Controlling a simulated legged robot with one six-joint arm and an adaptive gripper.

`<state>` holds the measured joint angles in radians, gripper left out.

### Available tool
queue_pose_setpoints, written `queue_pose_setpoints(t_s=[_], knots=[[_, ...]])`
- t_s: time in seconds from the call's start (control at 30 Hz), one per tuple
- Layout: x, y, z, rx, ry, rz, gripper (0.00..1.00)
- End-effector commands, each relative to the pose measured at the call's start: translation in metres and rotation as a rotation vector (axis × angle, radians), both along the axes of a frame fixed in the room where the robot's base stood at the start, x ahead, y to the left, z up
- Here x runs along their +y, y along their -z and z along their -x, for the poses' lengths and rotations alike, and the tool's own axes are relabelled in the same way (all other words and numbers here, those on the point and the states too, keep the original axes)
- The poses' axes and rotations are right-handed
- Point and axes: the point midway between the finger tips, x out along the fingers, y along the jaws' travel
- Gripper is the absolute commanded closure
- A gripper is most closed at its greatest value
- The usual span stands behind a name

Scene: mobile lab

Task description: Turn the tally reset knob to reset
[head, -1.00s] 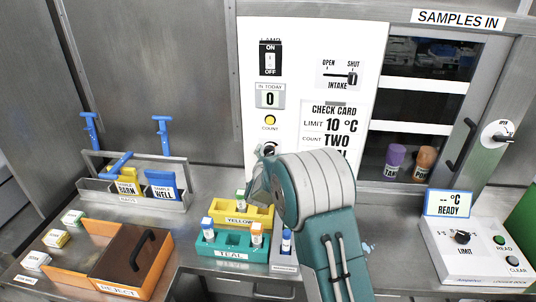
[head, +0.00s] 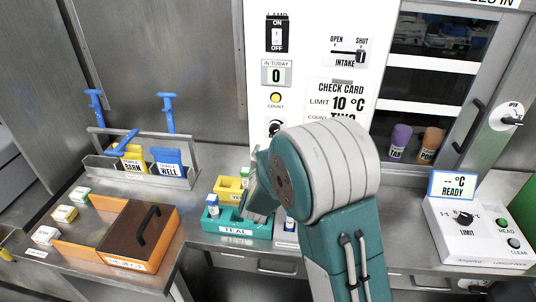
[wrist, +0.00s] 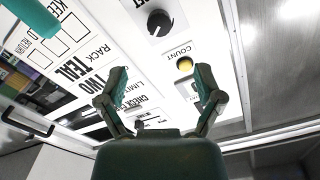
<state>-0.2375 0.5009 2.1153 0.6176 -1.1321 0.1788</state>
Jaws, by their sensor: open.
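The black round knob (head: 275,127) is on the white panel below the yellow count button (head: 275,98); my arm partly covers its surroundings in the head view. In the wrist view the knob (wrist: 159,23) has a pale pointer mark and lies beyond my fingertips, near the top, with the yellow button (wrist: 184,64) below it. The tally display (head: 276,76) reads 0. My gripper (wrist: 160,78) is open and empty, fingers apart, facing the panel and not visibly touching the knob. In the head view my arm hides most of the gripper.
The intake slider (head: 348,54) and on/off switch (head: 278,34) are on the same panel. A teal rack (head: 237,230) and yellow rack (head: 228,184) stand below my gripper. An orange reject box (head: 172,232) is left; a limit console (head: 480,240) is right.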

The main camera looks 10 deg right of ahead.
Motion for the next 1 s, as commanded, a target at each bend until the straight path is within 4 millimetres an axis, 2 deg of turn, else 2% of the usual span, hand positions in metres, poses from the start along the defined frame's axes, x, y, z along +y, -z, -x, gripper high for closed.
queue_pose_setpoints(t_s=[0.23, 0.5, 0.6, 0.77, 1.0], knots=[[-0.002, -0.002, -0.006, 0.02, -0.003, 0.048, 0.15], [-0.014, -0.003, -0.038, 0.131, -0.001, 0.387, 0.15], [-0.016, -0.003, -0.043, 0.146, 0.001, 0.441, 0.15], [-0.021, -0.003, -0.058, 0.147, 0.001, 0.447, 0.15], [-0.033, -0.002, -0.095, 0.147, 0.002, 0.444, 0.15]])
